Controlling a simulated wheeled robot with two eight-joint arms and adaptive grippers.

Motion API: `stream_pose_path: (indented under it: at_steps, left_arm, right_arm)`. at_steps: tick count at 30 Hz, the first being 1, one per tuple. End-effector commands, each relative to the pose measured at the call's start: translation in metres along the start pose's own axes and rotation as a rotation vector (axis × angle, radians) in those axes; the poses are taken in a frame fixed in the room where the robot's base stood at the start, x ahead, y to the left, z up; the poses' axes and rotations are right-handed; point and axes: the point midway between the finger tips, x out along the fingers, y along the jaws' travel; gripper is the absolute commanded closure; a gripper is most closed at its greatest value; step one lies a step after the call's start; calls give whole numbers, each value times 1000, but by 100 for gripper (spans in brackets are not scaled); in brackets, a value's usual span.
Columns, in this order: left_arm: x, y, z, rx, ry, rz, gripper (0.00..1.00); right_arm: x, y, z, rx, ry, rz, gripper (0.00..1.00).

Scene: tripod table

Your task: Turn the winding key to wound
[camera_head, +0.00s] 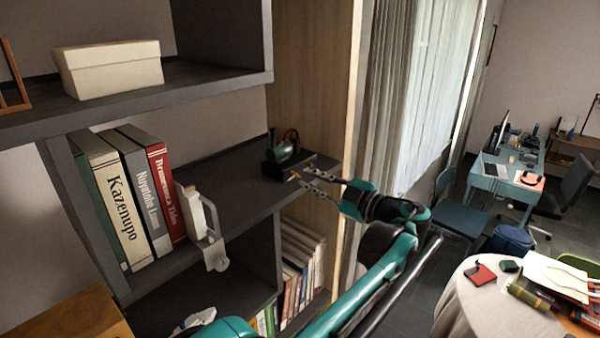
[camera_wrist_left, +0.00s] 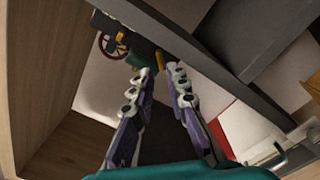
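A small dark model machine with a green body (camera_head: 283,152) and a reddish wheel sits on the middle shelf at its right end. A small brass winding key (camera_head: 293,176) shows on the front face of its dark base. In the left wrist view the brass key (camera_wrist_left: 160,60) is small and lies just beyond the fingertips. My left gripper (camera_head: 314,184) is in front of the machine, its two fingers apart. In the left wrist view its fingertips (camera_wrist_left: 160,75) point at the key with a gap between them. I cannot tell whether they touch the key. My right gripper is not in view.
Several books (camera_head: 125,200) and a white bookend-like object (camera_head: 205,225) stand on the shelf to the left. A cream box (camera_head: 108,68) is on the shelf above. More books (camera_head: 300,262) stand below. The shelf between bookend and machine is clear.

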Motion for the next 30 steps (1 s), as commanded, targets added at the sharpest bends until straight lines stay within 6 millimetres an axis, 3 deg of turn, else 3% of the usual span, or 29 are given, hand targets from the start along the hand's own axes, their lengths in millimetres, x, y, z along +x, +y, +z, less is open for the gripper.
stream_pose_path:
  at_steps: [3, 9, 17, 19, 30]
  left_arm:
    - [19, 0, -1, 1, 2, -3, 84]
    - [34, 0, -1, 1, 0, -1, 84]
    - [35, 0, 0, 1, -1, -1, 84]
    - [35, 0, 0, 1, -1, -1, 100]
    - [35, 0, 0, 21, -1, -1, 100]
  right_arm:
    - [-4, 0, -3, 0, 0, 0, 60]
    - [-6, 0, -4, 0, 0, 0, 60]
    - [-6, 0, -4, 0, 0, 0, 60]
    - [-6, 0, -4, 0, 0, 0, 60]
    - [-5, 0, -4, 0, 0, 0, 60]
